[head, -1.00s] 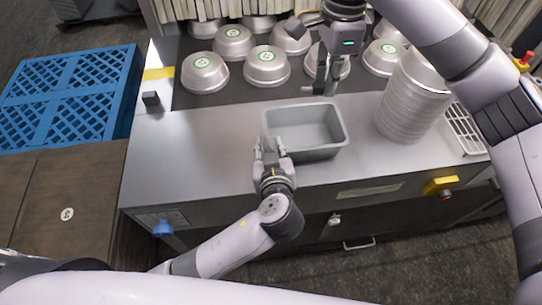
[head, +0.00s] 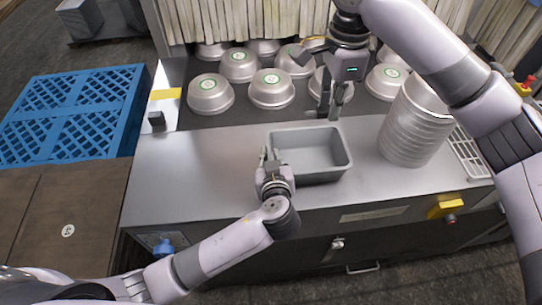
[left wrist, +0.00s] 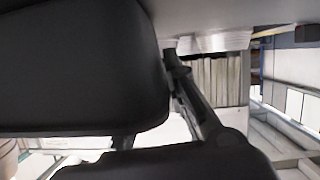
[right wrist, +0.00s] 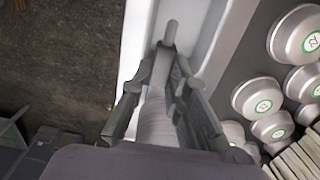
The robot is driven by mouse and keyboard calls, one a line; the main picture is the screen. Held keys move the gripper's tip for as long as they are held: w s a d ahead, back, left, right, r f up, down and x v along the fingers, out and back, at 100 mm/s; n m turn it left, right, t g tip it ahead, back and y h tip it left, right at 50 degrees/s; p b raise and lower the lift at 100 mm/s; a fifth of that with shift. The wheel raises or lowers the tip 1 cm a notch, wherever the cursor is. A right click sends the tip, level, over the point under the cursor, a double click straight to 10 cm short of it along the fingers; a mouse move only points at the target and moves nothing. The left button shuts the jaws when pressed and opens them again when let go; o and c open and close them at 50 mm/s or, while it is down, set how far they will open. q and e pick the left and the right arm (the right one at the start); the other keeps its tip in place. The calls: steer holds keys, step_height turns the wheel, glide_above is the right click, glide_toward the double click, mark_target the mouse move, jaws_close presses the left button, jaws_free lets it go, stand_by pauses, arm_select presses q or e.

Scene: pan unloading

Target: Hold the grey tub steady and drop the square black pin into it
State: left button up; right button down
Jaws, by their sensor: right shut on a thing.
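The grey tub (head: 318,158) stands upright on the steel counter and looks empty in the head view. My left gripper (head: 269,154) is at the tub's left wall, its two fingers apart with a narrow gap at the wall. Whether they touch it I cannot tell. My right gripper (head: 328,112) is just behind and above the tub's back rim, pointing down. In the right wrist view its fingers close on a slim dark grey piece (right wrist: 171,32), which I take for the square black pin. The left wrist view does not clearly show the tub.
Several upturned metal pans (head: 271,88) stand on the dark surface behind the tub. A tall stack of pans (head: 412,130) stands to its right. A small black block (head: 156,121) is at the counter's left end. The counter left of the tub is clear.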

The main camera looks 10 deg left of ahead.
stand_by(0.7)
steer(key=w+f, duration=0.4)
steer(key=f, duration=1.2)
steer(key=shift+a, duration=0.15)
steer(key=c, duration=1.5)
jaws_free()
steer(key=shift+o, duration=0.2)
step_height(320, 180, up, 12)
